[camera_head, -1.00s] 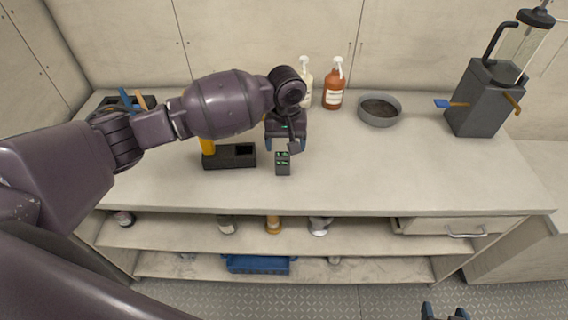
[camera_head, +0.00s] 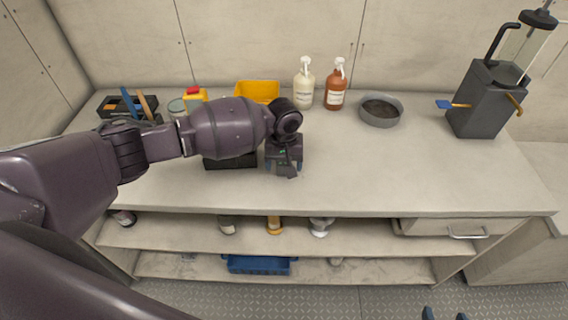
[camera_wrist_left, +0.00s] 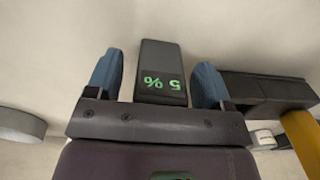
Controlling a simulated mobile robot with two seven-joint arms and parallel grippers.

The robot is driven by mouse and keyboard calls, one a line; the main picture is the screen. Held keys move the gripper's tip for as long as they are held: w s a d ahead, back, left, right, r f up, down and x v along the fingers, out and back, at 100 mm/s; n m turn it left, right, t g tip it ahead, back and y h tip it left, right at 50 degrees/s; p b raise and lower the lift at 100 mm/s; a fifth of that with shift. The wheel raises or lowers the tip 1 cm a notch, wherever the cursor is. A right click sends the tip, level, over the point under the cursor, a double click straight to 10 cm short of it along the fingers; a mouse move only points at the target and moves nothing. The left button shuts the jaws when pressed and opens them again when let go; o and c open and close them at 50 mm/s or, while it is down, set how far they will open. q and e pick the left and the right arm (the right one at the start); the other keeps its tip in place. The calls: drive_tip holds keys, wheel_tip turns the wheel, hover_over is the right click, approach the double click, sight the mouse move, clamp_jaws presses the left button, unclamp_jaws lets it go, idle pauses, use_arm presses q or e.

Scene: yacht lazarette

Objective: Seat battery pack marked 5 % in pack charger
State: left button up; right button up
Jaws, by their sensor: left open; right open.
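The battery pack (camera_wrist_left: 162,58), a dark block with a green "5 %" label, stands between the two blue fingers of my left gripper (camera_head: 284,168) in the left wrist view. The fingers are open, with a small gap on each side of the pack. In the head view my gripper and wrist hide the pack. A dark box (camera_head: 230,162), apparently the pack charger, sits just left of the gripper, partly behind my forearm. It also shows in the left wrist view (camera_wrist_left: 262,88) with a yellow part at it. My right gripper (camera_head: 444,315) is open at the bottom edge, only its fingertips showing.
Behind my left arm stand a yellow bin (camera_head: 257,91), a red-capped yellow container (camera_head: 196,95) and a tool caddy (camera_head: 118,106). Two pump bottles (camera_head: 335,88), a grey bowl (camera_head: 381,111) and a dark dispenser (camera_head: 484,98) stand further right. The counter's front right is clear.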

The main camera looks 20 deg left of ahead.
use_arm(q)
drive_tip(key=shift+c, duration=0.4)
drive_tip(key=shift+r, duration=0.1)
drive_tip(key=c, duration=1.1)
